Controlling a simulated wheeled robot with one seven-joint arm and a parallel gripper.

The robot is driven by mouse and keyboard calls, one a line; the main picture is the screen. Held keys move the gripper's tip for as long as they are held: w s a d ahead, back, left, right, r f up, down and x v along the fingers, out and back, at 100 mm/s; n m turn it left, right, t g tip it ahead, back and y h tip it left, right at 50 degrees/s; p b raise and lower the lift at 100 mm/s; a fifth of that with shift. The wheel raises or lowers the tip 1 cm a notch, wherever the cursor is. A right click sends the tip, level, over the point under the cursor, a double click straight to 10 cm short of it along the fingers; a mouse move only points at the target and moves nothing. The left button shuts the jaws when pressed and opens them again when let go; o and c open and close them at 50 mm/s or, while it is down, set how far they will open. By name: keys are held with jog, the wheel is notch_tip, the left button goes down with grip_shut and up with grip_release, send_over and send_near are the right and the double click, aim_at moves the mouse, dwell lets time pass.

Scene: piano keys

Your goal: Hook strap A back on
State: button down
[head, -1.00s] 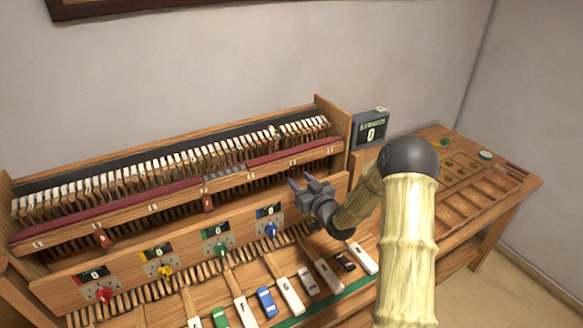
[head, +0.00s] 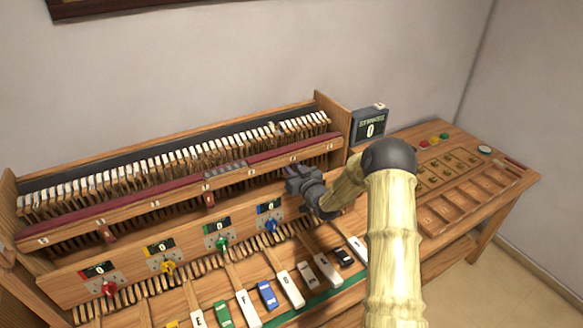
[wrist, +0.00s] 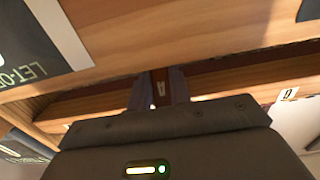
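A reddish-brown strap marked A (wrist: 160,88) shows in the wrist view, between the two dark fingers of my gripper (wrist: 160,90). The fingers stand apart on either side of it; I cannot tell whether they touch it. In the head view my gripper (head: 292,172) is at the right part of the wooden rail (head: 160,207) below the dark red felt strip. It hides the strap there, so I cannot see whether its end is hooked.
A front panel (head: 130,276) with coloured knobs and small displays lies just below my gripper. Labelled keys (head: 290,290) are in front. A counter box (head: 370,126) reading 0 stands to the right. A side table (head: 470,190) with trays is at far right.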

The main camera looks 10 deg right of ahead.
jog(key=shift+g, duration=0.3)
jog(key=shift+s+d+g+h+p, duration=0.15)
jog(key=shift+s+g+h+p, duration=0.35)
jog(key=shift+g+p, duration=1.15)
jog(key=shift+s+d+g+h+p, duration=0.1)
jog(key=shift+s+g+h+p, duration=0.35)
jog(key=shift+g+p, duration=1.15)
jog(key=shift+s+d+g+h+p, duration=0.2)
jog(key=shift+g+h+p, duration=0.45)
jog(key=shift+g+p, duration=0.95)
jog(key=shift+t+p, duration=0.35)
jog(key=c, duration=1.3)
grip_release()
jog(key=shift+s, duration=0.1)
